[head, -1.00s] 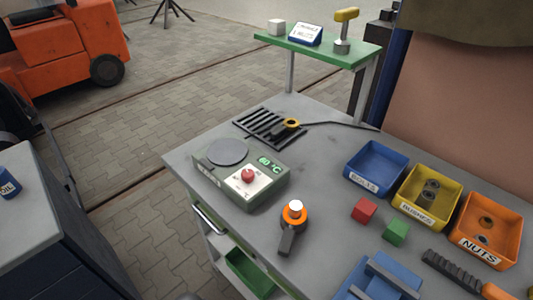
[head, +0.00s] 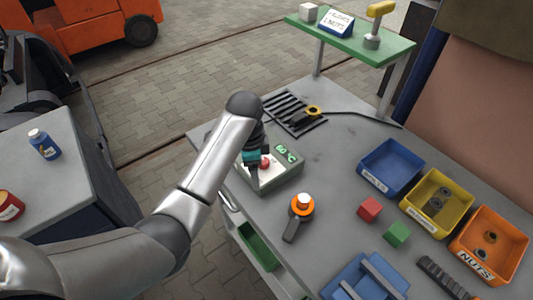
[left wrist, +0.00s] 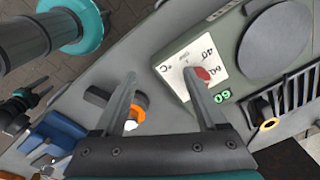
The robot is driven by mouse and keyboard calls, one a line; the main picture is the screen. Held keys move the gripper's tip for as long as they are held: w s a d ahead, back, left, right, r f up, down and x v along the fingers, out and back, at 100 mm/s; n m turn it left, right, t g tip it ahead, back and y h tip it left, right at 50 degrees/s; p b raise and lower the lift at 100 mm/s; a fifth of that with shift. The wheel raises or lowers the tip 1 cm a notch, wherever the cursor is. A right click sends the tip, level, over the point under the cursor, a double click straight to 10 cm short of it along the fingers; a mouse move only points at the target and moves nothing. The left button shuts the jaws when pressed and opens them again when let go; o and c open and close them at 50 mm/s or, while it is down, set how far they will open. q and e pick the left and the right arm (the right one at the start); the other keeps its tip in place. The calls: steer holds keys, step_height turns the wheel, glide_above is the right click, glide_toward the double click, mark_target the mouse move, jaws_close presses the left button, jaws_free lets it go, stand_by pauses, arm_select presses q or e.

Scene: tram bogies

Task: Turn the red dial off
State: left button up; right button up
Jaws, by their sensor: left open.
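The red dial (head: 265,163) sits on the white plate of a grey-green heater box (head: 284,182) on the bench. The box's green display reads 60 °C. My left gripper (head: 254,172) is over the box, partly hiding the dial and the round plate. In the left wrist view, the two fingers of my left gripper (left wrist: 160,75) are apart with nothing between them. The red dial (left wrist: 203,74) shows there just beside the right-hand finger, which partly covers it. I cannot tell whether they touch. The dial's pointer setting is not readable. My right gripper is not identifiable.
An orange-ringed tool (head: 301,205) lies in front of the box, with red (head: 370,210) and green (head: 397,234) cubes to its right. Blue (head: 392,168), yellow (head: 437,203) and orange (head: 489,245) bins line the right. A black grate (head: 292,111) lies behind the box.

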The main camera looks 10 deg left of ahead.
arm_select(q)
steer(key=w+r+m, duration=0.5)
steer(key=w+r, duration=0.2)
steer(key=r, duration=0.6)
steer(key=b, duration=0.2)
glide_toward(263, 161)
steer(key=shift+g, duration=0.4)
steer(key=f, duration=0.5)
steer(key=w+f, duration=0.1)
steer(key=f, duration=0.2)
steer(key=shift+d+f, duration=0.15)
steer(key=shift+f, duration=0.1)
jaws_close()
